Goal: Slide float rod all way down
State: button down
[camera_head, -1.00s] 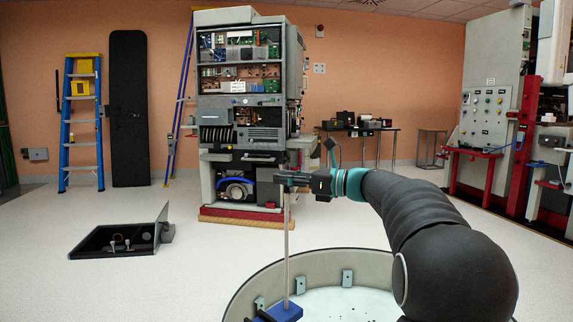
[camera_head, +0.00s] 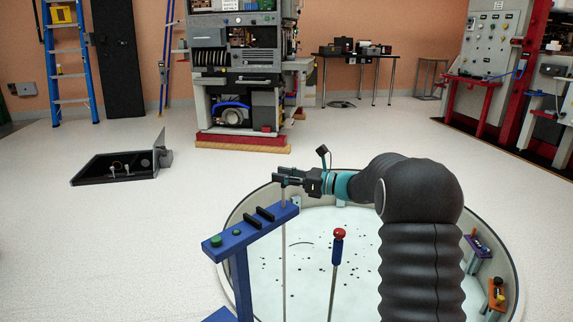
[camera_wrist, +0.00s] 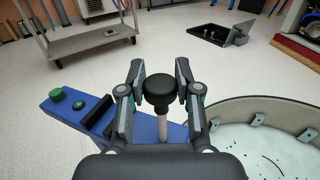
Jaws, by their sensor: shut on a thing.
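My gripper (camera_head: 281,178) is shut around the top of the float rod (camera_head: 284,262), a thin, pale grey upright rod. In the wrist view the rod (camera_wrist: 163,128) has a black round knob at its top, between my gripper's two fingers (camera_wrist: 160,84). The rod runs down past the end of a blue bracket (camera_head: 222,250) that has two green buttons and two black bars on top. The bracket also shows in the wrist view (camera_wrist: 80,122). The rod's lower end is out of the head view.
A round pit or tank (camera_head: 512,250) with a pale, speckled floor lies below my arm. A second rod with a red knob (camera_head: 339,233) stands inside it. Small coloured fixtures (camera_head: 497,293) sit on its right wall. An open black case (camera_head: 112,166) lies on the floor at left.

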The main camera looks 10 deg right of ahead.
jog(key=shift+a+f, duration=0.25)
jog(key=shift+f, duration=0.25)
jog(key=shift+s+f, duration=0.1)
jog(key=shift+f, duration=0.05)
jog(key=c, duration=0.8)
grip_release()
jog(key=shift+a, duration=0.2)
jog(key=shift+d, duration=0.55)
jog(key=v, duration=1.1)
jog(key=shift+s+d, duration=0.15)
